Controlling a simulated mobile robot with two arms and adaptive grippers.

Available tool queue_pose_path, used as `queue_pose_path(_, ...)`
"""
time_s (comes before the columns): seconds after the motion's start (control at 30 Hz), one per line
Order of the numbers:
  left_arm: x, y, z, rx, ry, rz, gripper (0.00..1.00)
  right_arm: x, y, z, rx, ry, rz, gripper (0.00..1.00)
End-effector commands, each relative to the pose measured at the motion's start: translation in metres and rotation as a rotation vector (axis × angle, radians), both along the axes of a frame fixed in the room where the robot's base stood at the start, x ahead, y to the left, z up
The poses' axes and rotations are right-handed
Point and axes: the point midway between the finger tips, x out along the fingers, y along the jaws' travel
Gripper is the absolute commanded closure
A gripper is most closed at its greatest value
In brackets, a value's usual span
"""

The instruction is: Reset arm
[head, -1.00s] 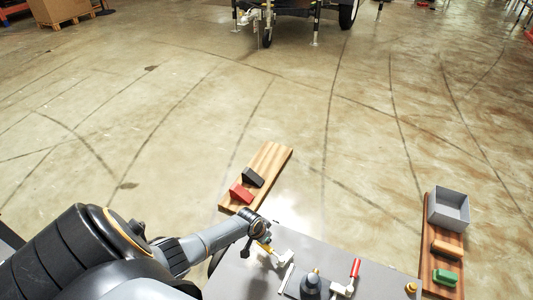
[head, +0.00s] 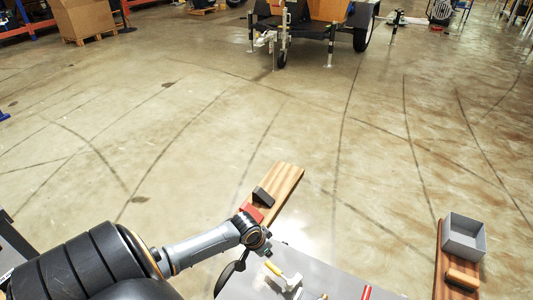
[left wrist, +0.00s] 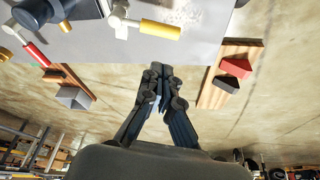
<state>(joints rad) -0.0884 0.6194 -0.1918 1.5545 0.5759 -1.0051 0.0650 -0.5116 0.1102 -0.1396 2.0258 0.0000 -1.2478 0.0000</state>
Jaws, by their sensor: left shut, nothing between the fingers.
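My left arm reaches in from the lower left of the head view. My left gripper (head: 226,284) hangs down at the left edge of the grey table (head: 320,272), partly hidden by the wrist. In the left wrist view, the left gripper (left wrist: 168,62) has its dark fingers together with nothing between them. It is apart from the blocks and the clamps. My right arm and gripper do not show.
A wooden board (head: 285,185) beyond the table holds a black block (head: 262,196) and a red block (head: 252,212). At right, another board (head: 438,270) holds a grey box (head: 464,238) and an orange block (head: 462,279).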

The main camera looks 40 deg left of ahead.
Motion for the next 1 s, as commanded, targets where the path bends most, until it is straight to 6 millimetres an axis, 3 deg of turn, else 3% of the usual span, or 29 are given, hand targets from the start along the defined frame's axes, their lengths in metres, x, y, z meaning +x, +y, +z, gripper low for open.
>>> queue_pose_path(0.7,-0.003,-0.004,0.002,-0.002,0.002,-0.004,1.0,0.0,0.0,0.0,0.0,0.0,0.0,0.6)
queue_pose_path(0.77,-0.01,-0.014,-0.002,-0.005,0.008,-0.016,1.0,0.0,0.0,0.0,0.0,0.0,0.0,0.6)
queue_pose_path(1.0,-0.066,-0.092,-0.016,-0.007,0.047,-0.093,1.0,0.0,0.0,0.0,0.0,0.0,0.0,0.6)
